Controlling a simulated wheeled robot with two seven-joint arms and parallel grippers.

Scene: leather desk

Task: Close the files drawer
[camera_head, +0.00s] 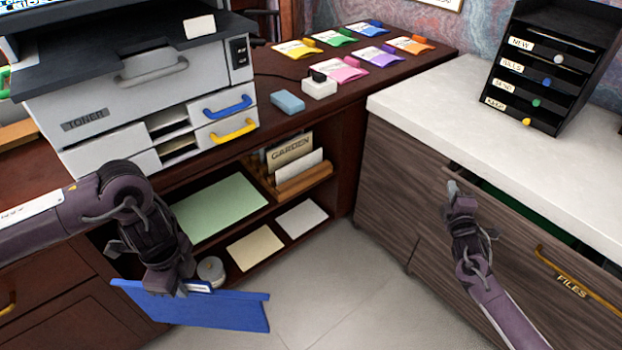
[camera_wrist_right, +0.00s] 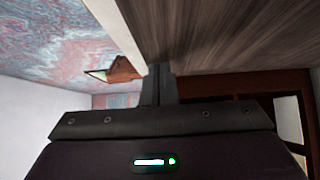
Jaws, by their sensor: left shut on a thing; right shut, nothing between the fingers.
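The files drawer (camera_head: 515,255) is in the grey-brown wooden cabinet at the right. It stands partly open, with a dark gap and something green (camera_head: 530,212) showing behind its front. Its brass handle (camera_head: 577,281) has a FILES label. My right gripper (camera_head: 453,188) is shut and empty at the drawer front's upper left end; whether it touches is unclear. In the right wrist view, the shut fingers (camera_wrist_right: 158,82) are beside a wood-grain panel (camera_wrist_right: 240,40). My left gripper (camera_head: 182,286) is shut on a blue folder (camera_head: 200,308), held above the floor at the lower left.
The white countertop (camera_head: 440,110) overhangs the drawer and carries a black labelled organizer (camera_head: 550,70). A printer (camera_head: 140,85) stands on the desk at the left, with several coloured packets behind. Open shelves (camera_head: 325,180) are below. The grey floor (camera_head: 350,270) between is clear.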

